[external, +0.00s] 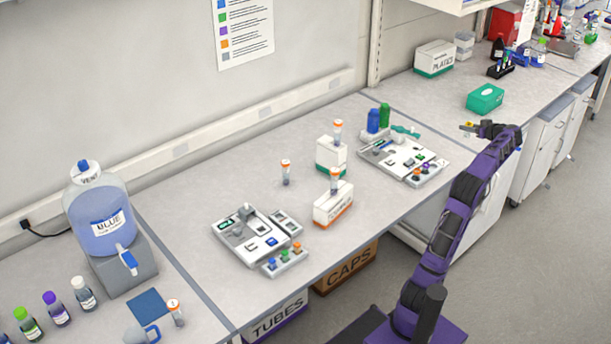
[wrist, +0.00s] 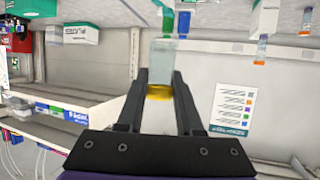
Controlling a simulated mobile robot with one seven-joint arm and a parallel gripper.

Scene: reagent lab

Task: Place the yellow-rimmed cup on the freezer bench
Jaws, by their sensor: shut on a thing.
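The yellow-rimmed cup (wrist: 161,91) is between my fingers in the wrist view. It looks clear and pale, with its yellow rim toward the palm in that view. My gripper (wrist: 160,74) is shut on it. In the external view my gripper (external: 468,129) is at the end of my raised purple arm, by the front edge of the long bench (external: 385,205). A small yellow spot of the cup (external: 468,124) shows at the jaws. No label marks which bench is the freezer bench.
Close to my gripper are a green box (external: 485,98) and a white tray station (external: 398,158). A PLATES box (external: 434,59) stands farther back. Bottles, a red container (external: 503,22) and a black rack (external: 501,69) fill the far bench. Bare bench top lies left of the green box.

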